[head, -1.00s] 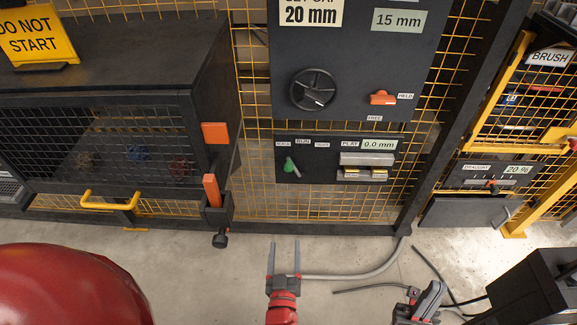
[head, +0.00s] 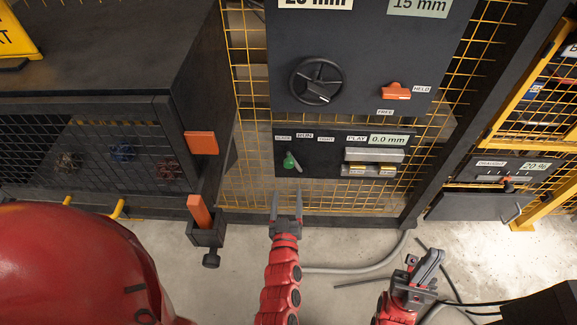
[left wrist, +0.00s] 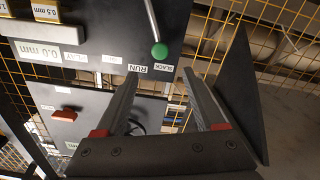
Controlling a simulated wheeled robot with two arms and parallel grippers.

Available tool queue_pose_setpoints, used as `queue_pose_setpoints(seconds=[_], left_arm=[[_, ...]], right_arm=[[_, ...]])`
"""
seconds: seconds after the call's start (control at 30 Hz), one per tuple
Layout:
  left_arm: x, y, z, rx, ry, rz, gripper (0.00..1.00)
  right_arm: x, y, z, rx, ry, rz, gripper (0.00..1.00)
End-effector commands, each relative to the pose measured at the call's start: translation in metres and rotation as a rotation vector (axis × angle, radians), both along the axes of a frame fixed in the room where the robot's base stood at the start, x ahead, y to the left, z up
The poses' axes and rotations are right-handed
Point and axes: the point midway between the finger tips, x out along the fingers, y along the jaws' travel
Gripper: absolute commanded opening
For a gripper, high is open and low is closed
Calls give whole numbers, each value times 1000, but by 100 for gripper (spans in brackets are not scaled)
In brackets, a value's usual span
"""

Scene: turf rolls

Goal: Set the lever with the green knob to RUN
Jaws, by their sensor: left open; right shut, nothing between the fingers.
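The lever's green knob (head: 289,161) is on a dark panel at the centre of the head view, its rod leaning up and left. Labels above it read SLACK (head: 283,137), RUN (head: 305,136) and, seemingly, TIGHT (head: 325,138). The knob leans to the SLACK side. In the left wrist view, seen roughly upside down, the knob (left wrist: 160,50) is beside the SLACK label (left wrist: 163,67), with RUN (left wrist: 137,68) to its left. My left gripper (head: 287,197) is open and empty, just below the knob in the picture, not touching it. My right gripper (head: 425,272) is shut and empty, low at the right.
A PLAY block with a 0.0 mm display (head: 387,140) is right of the lever. Above are a black handwheel (head: 317,82) and an orange HELD/FREE switch (head: 396,91). A dark cabinet with orange parts (head: 201,143) stands left. Grey hose lies on the floor.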

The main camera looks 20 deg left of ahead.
Motion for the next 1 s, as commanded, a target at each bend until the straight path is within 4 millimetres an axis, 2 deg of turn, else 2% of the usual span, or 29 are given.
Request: queue_pose_setpoints(seconds=[0.03, 0.2, 0.43, 0.63, 0.93, 1.0], left_arm=[[13, 4, 0, 0, -3, 3, 71], [52, 16, 0, -1, -2, 2, 71], [93, 27, 0, -1, -2, 1, 71], [107, 31, 0, -1, 0, 1, 71], [109, 32, 0, 0, 0, 1, 71], [109, 32, 0, 0, 0, 1, 58]], right_arm=[[0, 0, -2, 0, 0, 0, 0], [0, 0, -5, 0, 0, 0, 0], [0, 0, -7, 0, 0, 0, 0], [0, 0, -8, 0, 0, 0, 0], [0, 0, -8, 0, 0, 0, 0], [0, 0, -8, 0, 0, 0, 0]])
